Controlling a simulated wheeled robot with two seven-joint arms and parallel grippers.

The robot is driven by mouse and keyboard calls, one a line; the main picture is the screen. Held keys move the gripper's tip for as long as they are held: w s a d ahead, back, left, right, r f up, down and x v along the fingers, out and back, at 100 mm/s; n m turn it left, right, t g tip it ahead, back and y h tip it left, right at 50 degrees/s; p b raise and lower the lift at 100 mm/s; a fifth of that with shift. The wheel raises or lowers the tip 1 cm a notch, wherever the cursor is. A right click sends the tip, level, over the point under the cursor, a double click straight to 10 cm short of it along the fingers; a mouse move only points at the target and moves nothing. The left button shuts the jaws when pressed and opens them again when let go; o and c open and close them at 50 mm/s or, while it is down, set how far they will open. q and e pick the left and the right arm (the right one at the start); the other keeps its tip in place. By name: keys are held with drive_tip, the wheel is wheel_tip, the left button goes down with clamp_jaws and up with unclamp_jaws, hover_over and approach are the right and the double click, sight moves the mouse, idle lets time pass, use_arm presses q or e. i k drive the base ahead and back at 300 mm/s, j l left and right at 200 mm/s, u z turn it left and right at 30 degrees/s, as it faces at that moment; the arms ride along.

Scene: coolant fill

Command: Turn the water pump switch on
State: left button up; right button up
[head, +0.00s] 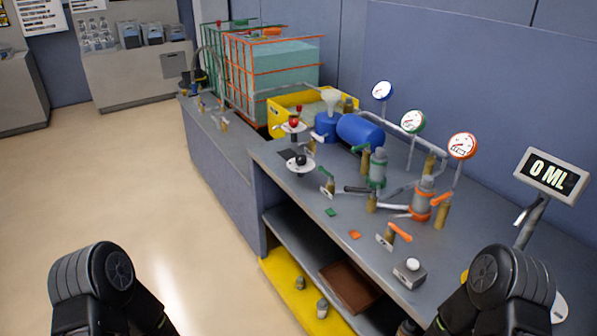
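I cannot tell for sure which part is the water pump switch. A small grey box with a round white knob (410,270) sits near the bench's front edge at the right. Farther back on the bench are a round white-and-black fitting (300,163) and a red-topped fitting (293,126). Green and orange handled valves stand on the pipework, including a grey-green pump-like body (378,168) and an orange-ringed one (424,197). Only black links of my arms show at the bottom left and right; both grippers are out of the picture.
The grey bench (345,225) runs along the blue wall with a shelf below. Three dial gauges (411,121) stand at the back. A display (552,174) reads 0 ML. A blue drum (360,130) and yellow tray (285,105) sit farther back. The floor at left is clear.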

sight(300, 159)
drive_tip(key=z, duration=0.7)
drive_tip(key=j+z, duration=0.75)
drive_tip(key=j, duration=0.15)
drive_tip(key=j+z, duration=0.4)
drive_tip(key=k+j, duration=0.1)
drive_tip(key=j, duration=0.3)
drive_tip(key=k+j, duration=0.1)
drive_tip(key=j, duration=0.35)
drive_tip(key=k+j+z, duration=0.1)
drive_tip(key=j, duration=0.3)
